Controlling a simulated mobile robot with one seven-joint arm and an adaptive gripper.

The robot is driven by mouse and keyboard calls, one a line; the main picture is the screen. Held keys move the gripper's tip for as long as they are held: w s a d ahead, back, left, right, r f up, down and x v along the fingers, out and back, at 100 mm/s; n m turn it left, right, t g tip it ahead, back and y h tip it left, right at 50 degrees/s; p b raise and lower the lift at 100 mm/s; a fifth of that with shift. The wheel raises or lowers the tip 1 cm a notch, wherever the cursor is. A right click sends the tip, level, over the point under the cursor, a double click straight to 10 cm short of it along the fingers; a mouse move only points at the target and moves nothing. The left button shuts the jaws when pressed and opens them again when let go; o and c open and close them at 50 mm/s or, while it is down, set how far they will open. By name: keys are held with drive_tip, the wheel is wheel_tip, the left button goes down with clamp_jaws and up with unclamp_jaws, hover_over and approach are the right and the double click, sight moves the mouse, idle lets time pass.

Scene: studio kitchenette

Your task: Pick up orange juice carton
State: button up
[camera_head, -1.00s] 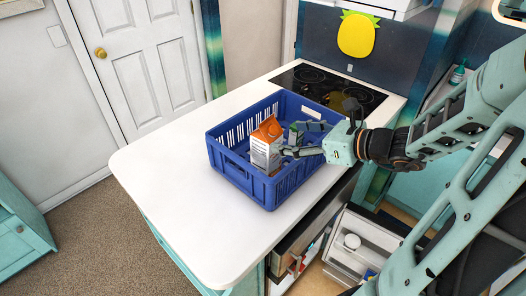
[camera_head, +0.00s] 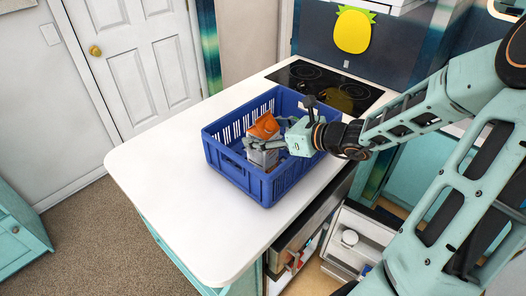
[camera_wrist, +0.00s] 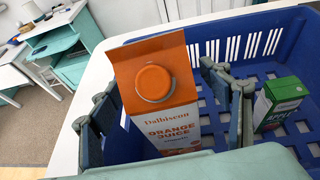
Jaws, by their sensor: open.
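The orange juice carton (camera_head: 265,127) has an orange gabled top and a white body, and stands in the blue crate (camera_head: 222,164) on the white counter. In the wrist view the carton (camera_wrist: 160,95) shows its round orange cap and "ORANGE JUICE" label. My gripper (camera_head: 264,144) is inside the crate, with its fingers around the carton. In the wrist view my gripper (camera_wrist: 160,120) is open, one finger on each side of the carton; a gap shows on the left, and the right finger is close to the carton. The carton's lower part is hidden.
A small green and white apple juice box (camera_wrist: 280,103) stands in the crate to the right of the carton. The crate walls (camera_wrist: 262,40) surround both. A black cooktop (camera_head: 325,87) lies behind the crate. The white counter (camera_head: 160,170) is clear at the left.

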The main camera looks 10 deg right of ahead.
drive_tip(key=shift+c, duration=0.6)
clamp_jaws()
drive_tip(key=shift+r, duration=0.15)
drive_tip(key=shift+w, duration=0.1)
